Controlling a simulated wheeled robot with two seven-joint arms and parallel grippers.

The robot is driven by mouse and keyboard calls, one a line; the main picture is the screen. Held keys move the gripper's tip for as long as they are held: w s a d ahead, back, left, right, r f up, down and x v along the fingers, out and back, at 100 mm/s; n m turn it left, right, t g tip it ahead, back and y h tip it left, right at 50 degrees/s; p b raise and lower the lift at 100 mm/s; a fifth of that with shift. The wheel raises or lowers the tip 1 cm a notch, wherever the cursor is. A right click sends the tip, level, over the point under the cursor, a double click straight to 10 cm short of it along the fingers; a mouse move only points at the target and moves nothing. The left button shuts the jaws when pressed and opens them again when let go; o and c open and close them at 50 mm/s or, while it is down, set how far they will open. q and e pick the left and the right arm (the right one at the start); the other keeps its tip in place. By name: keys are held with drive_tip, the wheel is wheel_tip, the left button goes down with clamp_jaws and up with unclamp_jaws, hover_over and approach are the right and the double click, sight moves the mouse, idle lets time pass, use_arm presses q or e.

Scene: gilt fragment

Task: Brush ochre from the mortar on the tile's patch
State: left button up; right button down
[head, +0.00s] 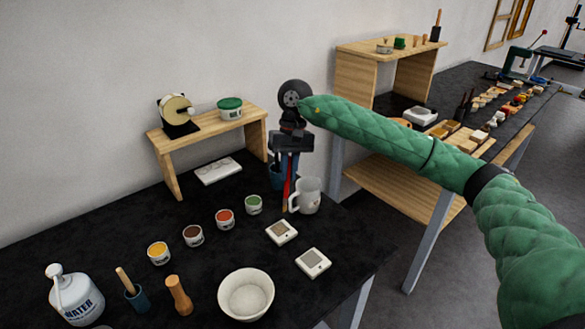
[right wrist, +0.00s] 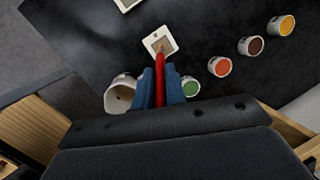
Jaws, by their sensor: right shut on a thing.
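My right gripper (head: 289,176) is shut on a red-handled brush (head: 287,190), which points down beside the white mug. In the right wrist view the brush (right wrist: 160,75) stands between the blue fingers (right wrist: 160,92). Its tip overlaps a white tile (right wrist: 149,44) with a brownish patch. In the head view this tile (head: 281,239) lies just in front of the tip, which looks apart from it. A second tile (head: 313,262) has a greyish patch. The white mortar bowl (head: 245,294) stands at the front; its inside looks pale. My left gripper is out of view.
Pots of yellow (head: 158,253), brown (head: 193,236), red (head: 225,219) and green (head: 254,205) stand in a row. The mug (head: 309,196) is close to the brush. A wooden pestle (head: 178,295), a blue cup (head: 137,298) and a water bottle (head: 75,295) are front left.

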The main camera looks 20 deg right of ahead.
sight(287, 188)
drive_tip(key=shift+a+m+y, duration=0.3)
drive_tip(key=shift+a+m, duration=0.1)
drive_tip(key=shift+d+f, duration=0.25)
drive_tip(key=shift+f, duration=0.25)
drive_tip(key=shift+f+p, duration=0.4)
drive_tip(key=shift+f, duration=0.35)
drive_tip(key=shift+a+f, duration=0.15)
drive_tip(key=shift+f, duration=0.5)
drive_tip(key=shift+f+p, duration=0.4)
drive_tip(key=shift+f, duration=0.55)
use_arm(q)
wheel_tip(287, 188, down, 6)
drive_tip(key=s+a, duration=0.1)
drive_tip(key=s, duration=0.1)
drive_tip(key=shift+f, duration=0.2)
use_arm(e)
drive_tip(key=shift+f, duration=0.1)
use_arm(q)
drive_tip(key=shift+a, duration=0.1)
